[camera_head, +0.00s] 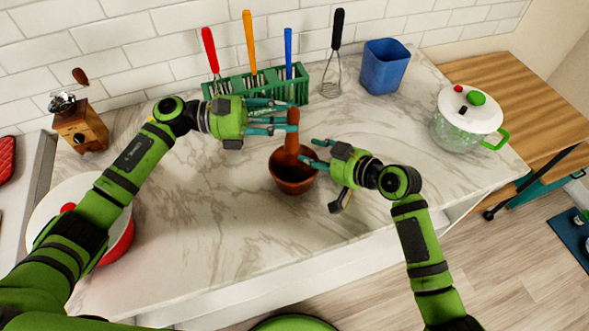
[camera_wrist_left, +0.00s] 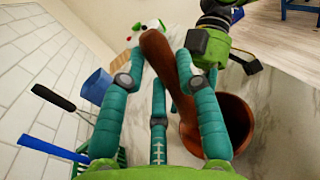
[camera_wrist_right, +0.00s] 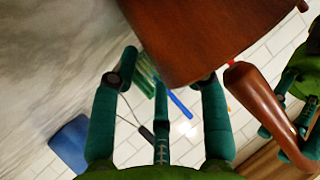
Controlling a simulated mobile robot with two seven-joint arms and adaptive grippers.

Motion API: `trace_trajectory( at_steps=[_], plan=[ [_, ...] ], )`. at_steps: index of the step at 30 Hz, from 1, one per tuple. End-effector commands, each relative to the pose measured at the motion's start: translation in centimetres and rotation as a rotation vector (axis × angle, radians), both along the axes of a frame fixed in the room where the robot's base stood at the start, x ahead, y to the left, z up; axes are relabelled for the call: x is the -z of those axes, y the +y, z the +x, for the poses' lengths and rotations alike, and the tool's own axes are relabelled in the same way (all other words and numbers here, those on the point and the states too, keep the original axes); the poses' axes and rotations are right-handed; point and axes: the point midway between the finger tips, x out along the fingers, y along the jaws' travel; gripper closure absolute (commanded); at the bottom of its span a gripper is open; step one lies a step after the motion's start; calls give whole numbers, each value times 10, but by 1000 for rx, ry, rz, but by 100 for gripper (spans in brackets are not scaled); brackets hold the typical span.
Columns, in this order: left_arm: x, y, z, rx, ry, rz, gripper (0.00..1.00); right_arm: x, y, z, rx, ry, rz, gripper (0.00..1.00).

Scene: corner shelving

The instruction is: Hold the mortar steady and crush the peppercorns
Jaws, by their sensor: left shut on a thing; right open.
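The brown mortar (camera_head: 293,182) stands on the marble counter; it also shows in the left wrist view (camera_wrist_left: 238,125) and, close up, in the right wrist view (camera_wrist_right: 205,40). The brown pestle (camera_head: 293,128) stands nearly upright with its lower end in the mortar's mouth. My left gripper (camera_head: 284,117) is shut on the pestle's upper part, which passes between its teal fingers in the left wrist view (camera_wrist_left: 160,62). My right gripper (camera_head: 318,155) is open at the mortar's right side, its fingers near the rim; contact is unclear. No peppercorns can be made out.
Behind stand a green rack (camera_head: 300,85) with several utensils, a whisk (camera_head: 332,75) and a blue cup (camera_head: 384,68). A lidded glass pot (camera_head: 468,118) is at right. A wooden grinder (camera_head: 80,125) and a red pot (camera_head: 120,240) are at left. The front counter is clear.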

Motion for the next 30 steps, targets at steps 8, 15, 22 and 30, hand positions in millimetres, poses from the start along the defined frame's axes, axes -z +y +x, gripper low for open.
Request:
trace_trajectory(
  at_steps=[8,15,22,30],
  plan=[
    [0,0,0,0,0,-1,100,-22,-36,-30,-1,-1,-5,55],
    [0,0,0,0,0,-1,100,-42,-66,-56,-1,3,-4,55],
    [0,0,0,0,0,-1,100,-50,-78,-67,-1,4,-2,55],
    [0,0,0,0,0,-1,100,-51,-78,-67,-1,3,-1,55]
  ],
)
